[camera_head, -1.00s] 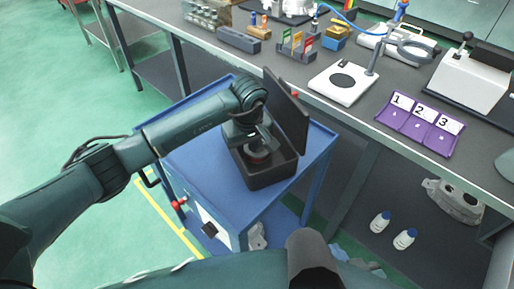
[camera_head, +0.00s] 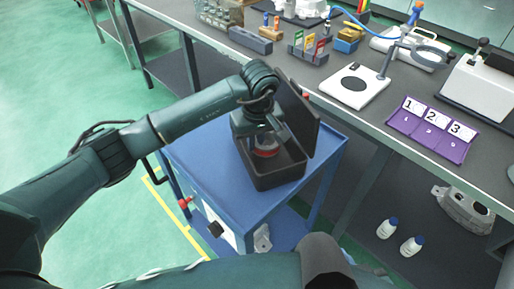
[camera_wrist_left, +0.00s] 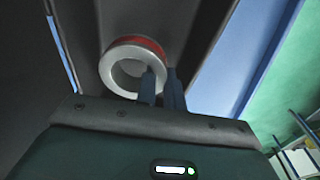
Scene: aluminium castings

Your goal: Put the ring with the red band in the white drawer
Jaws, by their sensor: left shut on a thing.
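The silver ring with the red band (camera_wrist_left: 133,66) is in my left gripper, whose two fingers (camera_wrist_left: 160,88) pinch its near wall in the left wrist view. In the head view the ring (camera_head: 265,151) hangs under my left gripper (camera_head: 262,142), inside or just above the open black box (camera_head: 280,178). The exact height is hard to tell. A white panel (camera_head: 226,230) with a black knob shows on the front of the blue cart; it may be the white drawer's front, and it looks shut. My right gripper is not in view.
The black box, its lid (camera_head: 298,112) raised on the right, stands on the blue cart (camera_head: 196,163). The cart top left of the box is clear. A grey workbench (camera_head: 330,107) with several items stands behind.

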